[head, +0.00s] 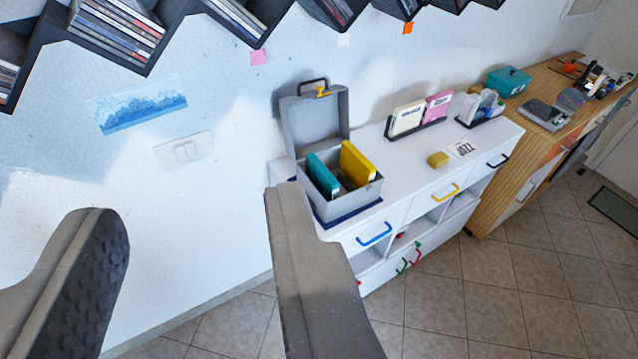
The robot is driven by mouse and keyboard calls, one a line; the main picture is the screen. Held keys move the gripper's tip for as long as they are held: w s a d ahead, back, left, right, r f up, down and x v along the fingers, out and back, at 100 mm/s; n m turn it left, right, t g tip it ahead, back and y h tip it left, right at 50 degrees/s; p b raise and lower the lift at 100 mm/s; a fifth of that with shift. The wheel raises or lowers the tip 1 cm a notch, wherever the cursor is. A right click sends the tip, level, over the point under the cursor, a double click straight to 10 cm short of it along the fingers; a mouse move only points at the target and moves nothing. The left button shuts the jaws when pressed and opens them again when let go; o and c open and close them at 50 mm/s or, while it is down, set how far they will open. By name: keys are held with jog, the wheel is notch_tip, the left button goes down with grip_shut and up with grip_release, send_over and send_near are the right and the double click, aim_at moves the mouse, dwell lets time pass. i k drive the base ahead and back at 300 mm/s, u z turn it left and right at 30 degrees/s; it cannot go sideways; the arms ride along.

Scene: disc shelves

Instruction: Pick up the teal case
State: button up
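The teal case (322,175) stands upright in an open grey box (340,205) on the white cabinet, to the left of a yellow case (357,164). Its lower part is hidden by the box wall. My gripper (185,215) is open and empty in the foreground at the lower left. Its fingers are wide apart, with white wall and floor seen between them. The right finger shows just left of the grey box in the picture and is much nearer the camera.
The box's raised lid (314,122) stands behind the cases. Dark zigzag shelves (120,40) hang above. Tiled floor (500,290) is clear.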

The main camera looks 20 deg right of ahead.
aim_at(326, 183)
jog(key=i, duration=1)
